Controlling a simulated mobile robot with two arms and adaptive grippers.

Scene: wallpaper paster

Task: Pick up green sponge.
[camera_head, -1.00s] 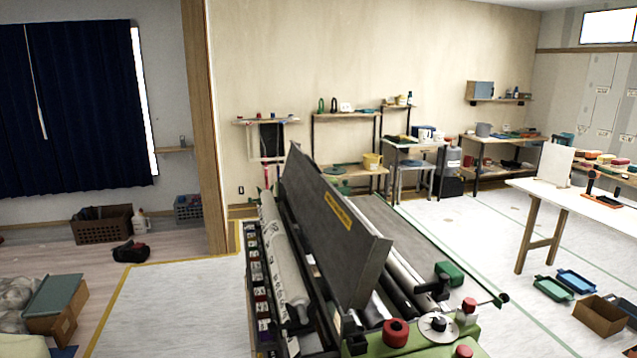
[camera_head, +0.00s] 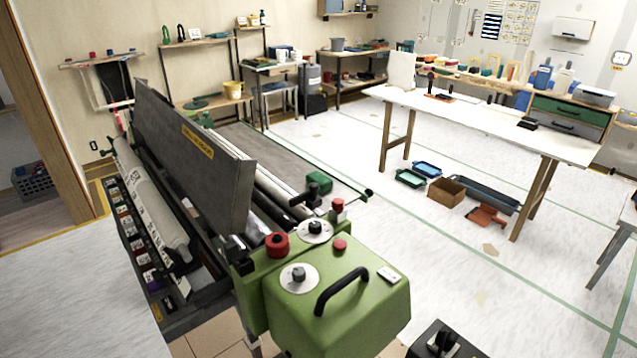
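I cannot make out a green sponge for certain. A row of small coloured blocks (camera_head: 462,69), which may be sponges, sits on a ledge behind the long white table (camera_head: 470,118). They are too small and far away to tell which is a green sponge. Neither of my grippers is in view.
A wallpaper pasting machine with a green housing (camera_head: 345,300) fills the near left and middle. A cardboard box (camera_head: 446,192), blue tray (camera_head: 427,169) and green tray (camera_head: 410,178) lie on the floor by the white table. The pale floor at right is mostly clear.

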